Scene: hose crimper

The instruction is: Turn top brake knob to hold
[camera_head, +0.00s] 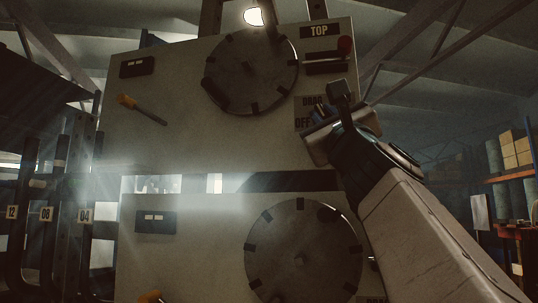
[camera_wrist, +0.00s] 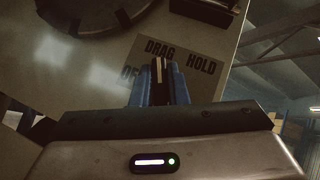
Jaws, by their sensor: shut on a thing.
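The top brake knob (camera_wrist: 158,68) shows as a narrow dark piece with a pale edge between my blue fingertips in the wrist view. Its upper end points towards the word DRAG. My gripper (camera_wrist: 157,84) is shut on it. The label plate (camera_wrist: 150,47) behind reads DRAG at the top and HOLD to the right; OFF at the left is partly covered. In the head view my gripper (camera_head: 318,113) is at the right edge of the upper panel (camera_head: 190,130), over the label, and hides the knob. The TOP sign (camera_head: 320,30) is above.
A large dark disc (camera_head: 250,75) is left of the label. A second disc (camera_head: 303,250) is on the lower panel. Shelves (camera_head: 510,178) stand at the right.

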